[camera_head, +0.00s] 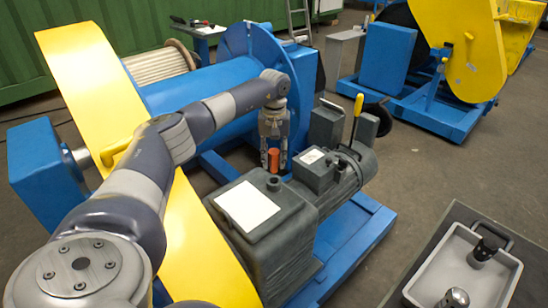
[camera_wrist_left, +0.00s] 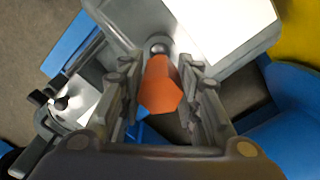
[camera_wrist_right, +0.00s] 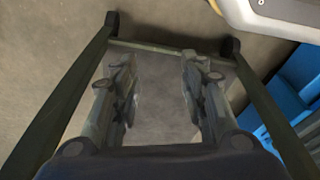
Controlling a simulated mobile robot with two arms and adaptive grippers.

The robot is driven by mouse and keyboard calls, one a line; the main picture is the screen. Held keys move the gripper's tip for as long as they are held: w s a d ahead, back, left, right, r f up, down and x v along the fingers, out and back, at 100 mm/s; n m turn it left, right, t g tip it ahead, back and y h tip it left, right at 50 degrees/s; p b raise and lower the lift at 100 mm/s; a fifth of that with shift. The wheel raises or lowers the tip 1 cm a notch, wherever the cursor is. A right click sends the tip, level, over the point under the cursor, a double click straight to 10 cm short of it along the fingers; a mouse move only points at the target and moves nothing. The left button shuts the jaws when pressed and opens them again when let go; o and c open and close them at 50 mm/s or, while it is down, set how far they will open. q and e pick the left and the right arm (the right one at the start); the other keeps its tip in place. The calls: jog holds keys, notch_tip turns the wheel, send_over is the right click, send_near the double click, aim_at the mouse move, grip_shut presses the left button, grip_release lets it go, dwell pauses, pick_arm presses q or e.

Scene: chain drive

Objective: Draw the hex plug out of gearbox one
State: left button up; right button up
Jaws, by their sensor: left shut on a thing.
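The hex plug (camera_head: 274,160) is an orange six-sided piece, held between the fingers of my left gripper (camera_head: 273,148). In the left wrist view the plug (camera_wrist_left: 160,88) sits between the two fingers of the left gripper (camera_wrist_left: 160,68), its hexagonal end towards the camera. Gearbox one (camera_head: 262,232) is the dark grey housing with a white label. The plug is above a dark round boss (camera_head: 273,184) on its top; I cannot tell whether its lower end is clear of it. My right gripper (camera_wrist_right: 157,60) is open and empty, outside the head view.
A grey motor (camera_head: 345,172) adjoins the gearbox, with a yellow-handled lever (camera_head: 357,108) behind. A yellow guard (camera_head: 185,240) and blue drum (camera_head: 205,90) stand alongside. A grey tray (camera_head: 505,272) with dark knobs lies at lower right. Dark bars (camera_wrist_right: 62,100) flank the right gripper.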

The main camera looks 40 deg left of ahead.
pick_arm(q)
jog(key=shift+r+p, duration=0.55)
jog(key=shift+r, duration=0.15)
jog(key=shift+r+p, duration=0.4)
jog(key=shift+r, duration=0.1)
pick_arm(e)
jog(key=s+f, duration=0.3)
jog(key=f, duration=0.2)
jog(key=shift+s+d+f, duration=0.25)
jog(key=shift+s+f, duration=0.05)
jog(key=shift+s, duration=0.05)
